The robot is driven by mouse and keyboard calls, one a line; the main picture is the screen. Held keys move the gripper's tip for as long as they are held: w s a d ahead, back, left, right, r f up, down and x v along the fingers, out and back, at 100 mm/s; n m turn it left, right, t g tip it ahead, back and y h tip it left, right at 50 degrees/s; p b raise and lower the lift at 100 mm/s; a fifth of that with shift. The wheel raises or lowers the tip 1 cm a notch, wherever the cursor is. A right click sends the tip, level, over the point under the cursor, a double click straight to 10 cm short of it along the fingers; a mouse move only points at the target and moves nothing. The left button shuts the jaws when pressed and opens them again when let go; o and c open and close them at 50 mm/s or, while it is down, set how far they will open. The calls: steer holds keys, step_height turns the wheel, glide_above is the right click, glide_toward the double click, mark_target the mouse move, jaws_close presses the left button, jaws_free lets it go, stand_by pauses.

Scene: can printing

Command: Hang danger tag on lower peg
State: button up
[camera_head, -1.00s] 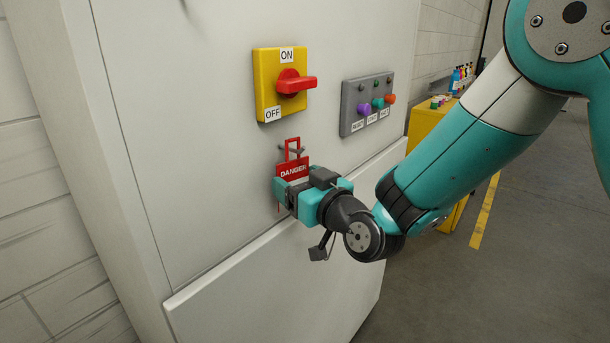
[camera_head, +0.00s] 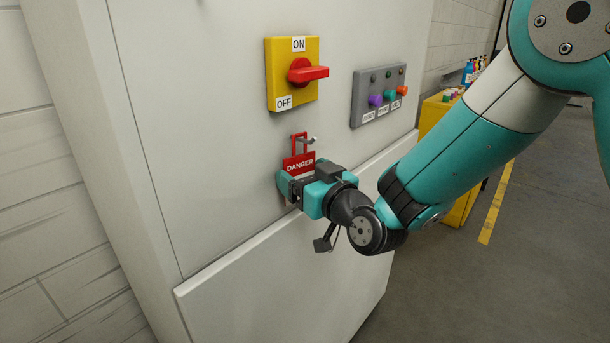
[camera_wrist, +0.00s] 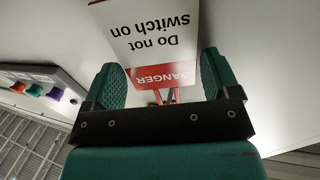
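The red-and-white danger tag (camera_head: 299,163) is upright at the cabinet front, below the yellow switch. In the wrist view the tag (camera_wrist: 155,35) shows upside down between the fingers (camera_wrist: 163,80). A grey peg (camera_head: 312,140) sticks out from the panel at the tag's open red loop (camera_head: 293,144). The peg appears to pass through the loop, but whether the tag rests on it I cannot tell. The tag's lower part is hidden by my gripper in the head view.
A yellow ON/OFF switch (camera_head: 280,98) with a red handle (camera_head: 310,73) is above the tag. A grey button box (camera_head: 362,98) is to the right. The lower cabinet panel (camera_head: 250,285) juts out below my gripper. A yellow cabinet (camera_head: 436,112) stands farther back.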

steer(key=shift+o, duration=1.2)
steer(key=shift+s+d+f+b, duration=0.15)
steer(key=shift+s+d+b, duration=0.15)
steer(key=shift+b, duration=0.1)
steer(key=b+v, duration=1.6)
steer(key=b, duration=0.1)
steer(key=s+d+f+g+h, duration=0.3)
steer(key=s+f+g, duration=0.4)
steer(key=s, duration=0.1)
steer(key=s+d+f+g+h, duration=0.4)
steer(key=s+f+g, duration=0.3)
steer(key=f, duration=0.1)
step_height(320, 180, up, 14)
steer(key=p, duration=1.5)
steer(key=shift+s+r+g, duration=0.25)
steer(key=shift+s+g, duration=0.05)
steer(key=shift+s, duration=0.15)
